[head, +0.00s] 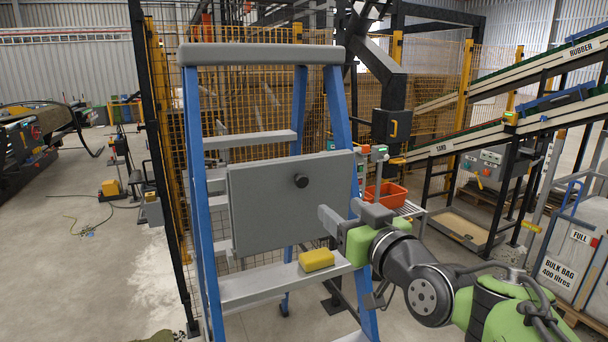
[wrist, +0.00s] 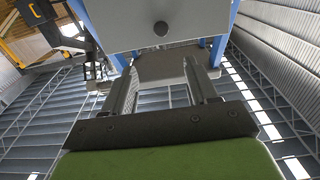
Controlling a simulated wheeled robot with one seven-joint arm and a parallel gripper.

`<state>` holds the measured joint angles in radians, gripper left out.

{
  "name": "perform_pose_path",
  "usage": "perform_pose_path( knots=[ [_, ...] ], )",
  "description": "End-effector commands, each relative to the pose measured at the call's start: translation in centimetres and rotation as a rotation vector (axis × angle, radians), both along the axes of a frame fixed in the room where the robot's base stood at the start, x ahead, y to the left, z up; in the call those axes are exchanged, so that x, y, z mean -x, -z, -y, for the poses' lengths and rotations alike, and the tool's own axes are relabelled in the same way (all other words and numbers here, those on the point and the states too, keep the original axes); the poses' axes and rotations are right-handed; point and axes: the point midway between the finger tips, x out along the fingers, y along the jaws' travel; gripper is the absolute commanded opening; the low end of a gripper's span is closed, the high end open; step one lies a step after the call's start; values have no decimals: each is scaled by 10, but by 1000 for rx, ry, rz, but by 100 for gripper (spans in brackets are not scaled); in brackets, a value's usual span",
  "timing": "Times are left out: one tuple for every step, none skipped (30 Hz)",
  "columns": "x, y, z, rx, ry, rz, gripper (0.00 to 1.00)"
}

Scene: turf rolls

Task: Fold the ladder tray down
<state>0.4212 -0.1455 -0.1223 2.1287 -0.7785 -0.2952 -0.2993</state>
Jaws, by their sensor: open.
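The ladder tray (head: 270,205) is a flat grey panel standing nearly upright across the front of the blue-railed stepladder (head: 194,190). My gripper (head: 328,218) is open and empty, near the tray's lower right corner, below and to the right of the knob. In the wrist view my gripper's two fingers (wrist: 160,66) point up, apart, with the tray (wrist: 200,15) beyond them. I cannot tell whether a finger touches the tray.
A yellow sponge-like block (head: 316,260) lies on a ladder step (head: 260,284) under the tray. A yellow mesh fence (head: 250,105) stands behind. An orange bin (head: 385,195) and conveyors (head: 480,130) are to the right. Open concrete floor (head: 80,270) lies to the left.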

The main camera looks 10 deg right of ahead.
Motion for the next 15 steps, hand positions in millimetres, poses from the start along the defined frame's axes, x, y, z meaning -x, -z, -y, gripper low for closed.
perform_pose_path(
  knots=[
    [-8, 0, -2, 0, -3, -4, 58],
    [-14, 0, -4, 0, -5, -5, 58],
    [-22, 0, -6, -1, -5, -5, 58],
    [-30, 0, -8, -1, -6, -6, 58],
    [-38, 0, -9, -2, -6, -6, 58],
    [-48, 0, -12, -2, -6, -7, 58],
    [-55, -1, -13, -1, -5, -6, 58],
    [-63, -1, -15, -1, -6, -6, 58],
    [-73, -1, -17, -1, -6, -7, 58],
    [-80, -1, -18, -1, -5, -6, 58],
    [-88, -1, -20, -1, -6, -6, 58],
    [-97, -1, -22, -2, -5, -6, 58],
    [-104, -1, -23, -2, -5, -6, 58],
    [-111, -1, -24, -1, -4, -7, 58],
    [-120, -1, -26, -1, -4, -5, 58]
  ],
)
